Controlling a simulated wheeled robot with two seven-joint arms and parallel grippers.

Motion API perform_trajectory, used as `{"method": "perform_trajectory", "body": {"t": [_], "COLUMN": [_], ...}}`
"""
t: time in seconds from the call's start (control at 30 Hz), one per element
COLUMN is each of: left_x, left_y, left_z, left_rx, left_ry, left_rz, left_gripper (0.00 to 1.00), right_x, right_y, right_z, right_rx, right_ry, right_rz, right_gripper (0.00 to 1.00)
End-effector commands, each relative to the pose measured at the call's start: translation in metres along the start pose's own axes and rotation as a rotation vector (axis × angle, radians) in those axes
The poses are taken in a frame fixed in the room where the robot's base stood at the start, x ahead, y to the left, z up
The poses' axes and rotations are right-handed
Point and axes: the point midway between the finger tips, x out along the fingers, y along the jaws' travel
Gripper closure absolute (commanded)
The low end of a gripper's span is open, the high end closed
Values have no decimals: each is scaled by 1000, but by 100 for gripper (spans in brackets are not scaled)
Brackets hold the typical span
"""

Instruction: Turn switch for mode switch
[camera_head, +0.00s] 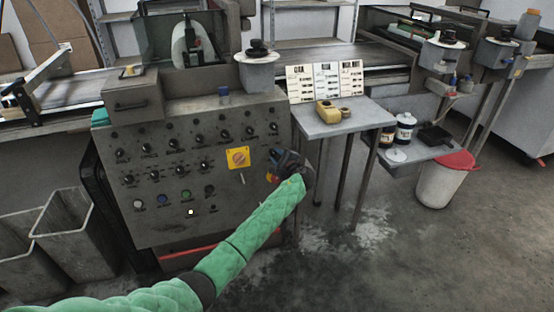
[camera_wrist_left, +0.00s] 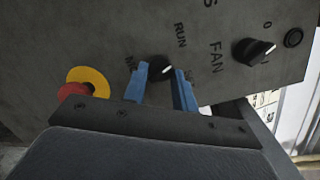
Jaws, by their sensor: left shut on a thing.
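The mode switch is a black knob with a white pointer mark (camera_wrist_left: 160,67) on the grey control panel (camera_head: 170,223). In the left wrist view the word RUN is printed beside it, and another label starting with M is partly hidden by a finger. My left gripper (camera_wrist_left: 162,84) has its two blue fingers on either side of this knob, shut on it. In the head view my left gripper (camera_head: 282,163) is at the panel's right edge and hides the knob. The white pointer aims to the right in the left wrist view. My right gripper is in neither view.
A red button on a yellow base (camera_wrist_left: 84,82) sits near the fingers. Another black knob labelled FAN (camera_wrist_left: 252,50) is on the other side. A yellow plate with an orange rotary switch (camera_head: 238,158) and rows of black knobs fill the panel. A grey side table (camera_head: 335,123) stands to the right.

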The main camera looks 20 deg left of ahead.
Motion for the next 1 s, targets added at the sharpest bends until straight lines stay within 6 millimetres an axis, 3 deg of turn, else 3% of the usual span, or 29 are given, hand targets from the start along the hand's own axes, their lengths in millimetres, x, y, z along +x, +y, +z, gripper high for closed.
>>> {"method": "perform_trajectory", "body": {"t": [0.33,0.87,0.9,1.0], "left_x": [0,0,0,0], "left_y": [1,1,1,1], "left_z": [0,0,0,0], "left_rx": [-132,-153,-153,-153], "left_ry": [8,8,8,9], "left_rz": [28,33,33,32], "left_gripper": [95,95,67,51], "right_x": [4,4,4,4], "right_y": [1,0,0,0], "right_z": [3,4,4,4], "right_rx": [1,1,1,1], "right_ry": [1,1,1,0], "right_rz": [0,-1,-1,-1], "right_gripper": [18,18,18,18]}}
